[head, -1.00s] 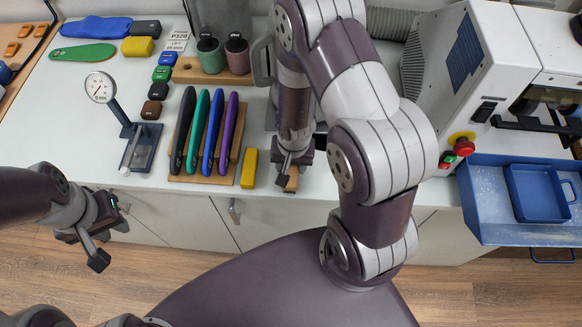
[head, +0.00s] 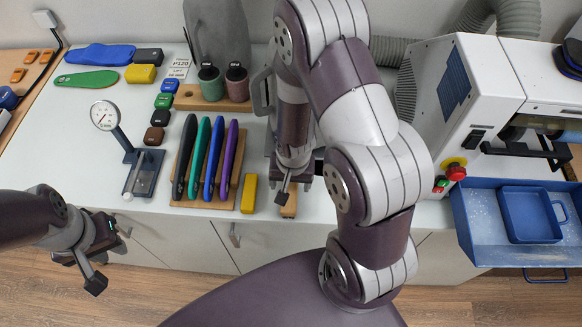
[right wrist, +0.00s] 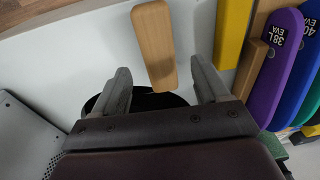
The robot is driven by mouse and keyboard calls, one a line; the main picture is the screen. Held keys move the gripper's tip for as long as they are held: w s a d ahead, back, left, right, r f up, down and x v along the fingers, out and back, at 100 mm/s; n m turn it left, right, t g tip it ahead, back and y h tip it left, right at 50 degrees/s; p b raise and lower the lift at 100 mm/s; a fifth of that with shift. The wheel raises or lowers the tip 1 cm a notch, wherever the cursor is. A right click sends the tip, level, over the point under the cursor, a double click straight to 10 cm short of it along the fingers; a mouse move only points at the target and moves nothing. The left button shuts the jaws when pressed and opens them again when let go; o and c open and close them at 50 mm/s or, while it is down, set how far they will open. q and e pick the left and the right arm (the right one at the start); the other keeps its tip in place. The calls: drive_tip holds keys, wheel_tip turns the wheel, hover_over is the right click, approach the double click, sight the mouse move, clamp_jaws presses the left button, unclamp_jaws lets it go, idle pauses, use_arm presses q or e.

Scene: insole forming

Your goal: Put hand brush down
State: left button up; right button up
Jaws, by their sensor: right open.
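The hand brush shows as a light wooden handle (right wrist: 155,45) in the right wrist view, with a dark part behind the gripper that is mostly hidden. In the head view its wooden end (head: 289,206) sticks out at the front edge of the worktop, below my right gripper (head: 291,184). In the right wrist view my right gripper (right wrist: 160,88) is open, its two fingers apart on either side of the brush, and I see no contact. My left gripper (head: 84,268) is empty and open, in front of the worktop at the left.
A yellow block (head: 249,193) lies just left of the brush. Left of it a wooden rack (head: 180,196) holds several coloured insoles. The white machine (head: 440,90) and blue tray (head: 470,215) are at the right.

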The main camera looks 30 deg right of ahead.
use_arm(q)
wheel_tip(320, 180, up, 6)
drive_tip(key=f+p, duration=0.1)
drive_tip(key=p, duration=0.3)
use_arm(e)
drive_tip(key=s+a+r+n, duration=0.1)
drive_tip(key=s+r+n, duration=0.15)
drive_tip(key=r, duration=0.75)
drive_tip(key=s+a+r+n, duration=0.2)
drive_tip(key=r+n, duration=0.2)
drive_tip(key=r, duration=0.5)
use_arm(q)
wheel_tip(320, 180, down, 4)
drive_tip(key=b, duration=0.5)
drive_tip(key=shift+s+f, duration=0.1)
use_arm(e)
drive_tip(key=f, duration=0.4)
drive_tip(key=shift+w+d+f, duration=0.15)
drive_tip(key=shift+w+d, duration=0.1)
drive_tip(key=shift+w, duration=0.1)
